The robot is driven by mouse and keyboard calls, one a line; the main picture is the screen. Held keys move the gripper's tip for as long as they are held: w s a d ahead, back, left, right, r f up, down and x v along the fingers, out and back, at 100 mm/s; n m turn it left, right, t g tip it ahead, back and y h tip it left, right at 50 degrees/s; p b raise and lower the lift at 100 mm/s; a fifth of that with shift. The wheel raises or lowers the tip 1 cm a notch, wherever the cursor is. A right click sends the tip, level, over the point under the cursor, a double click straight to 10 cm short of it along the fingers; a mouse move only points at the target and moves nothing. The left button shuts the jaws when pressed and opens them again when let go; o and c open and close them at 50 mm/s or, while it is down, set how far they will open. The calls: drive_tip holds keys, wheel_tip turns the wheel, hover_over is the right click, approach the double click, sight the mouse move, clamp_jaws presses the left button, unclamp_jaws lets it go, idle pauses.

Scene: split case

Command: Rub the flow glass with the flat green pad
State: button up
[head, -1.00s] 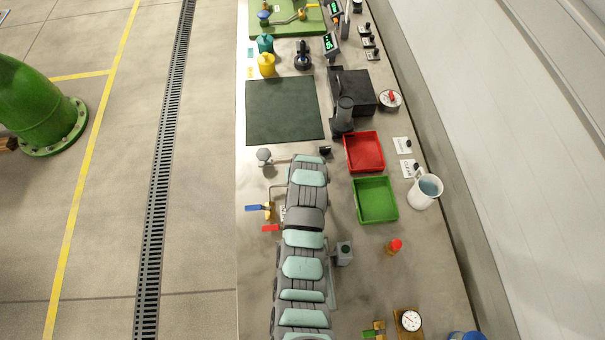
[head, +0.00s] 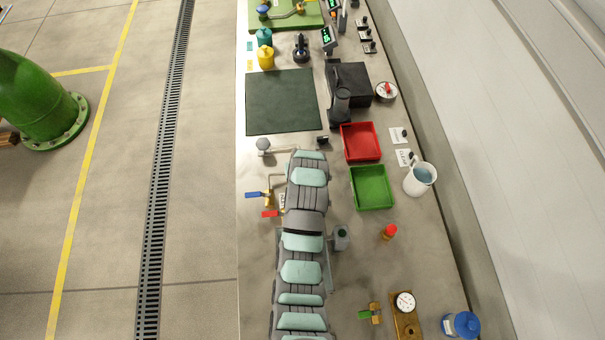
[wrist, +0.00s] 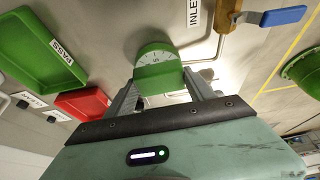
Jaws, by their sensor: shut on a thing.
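In the wrist view my gripper (wrist: 163,86) is shut on the flat green pad (wrist: 158,76), which sits between its two fingers. Just beyond the pad is a round pale face with dark scale marks and a green rim, which looks like the flow glass (wrist: 154,53). The pad overlaps its lower part in the picture; I cannot tell whether they touch. In the head view my arm covers the gripper, the pad and this face.
A brass valve with a blue handle (wrist: 284,16) and an INLET label (wrist: 194,12) are close by. The green tray (head: 372,188) and red tray (head: 360,142) stand to the right of my arm. A white jug (head: 419,180) stands near the wall. The dark mat (head: 281,101) is bare.

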drive_tip(key=shift+r+p, duration=0.45)
drive_tip(key=shift+r, duration=1.4)
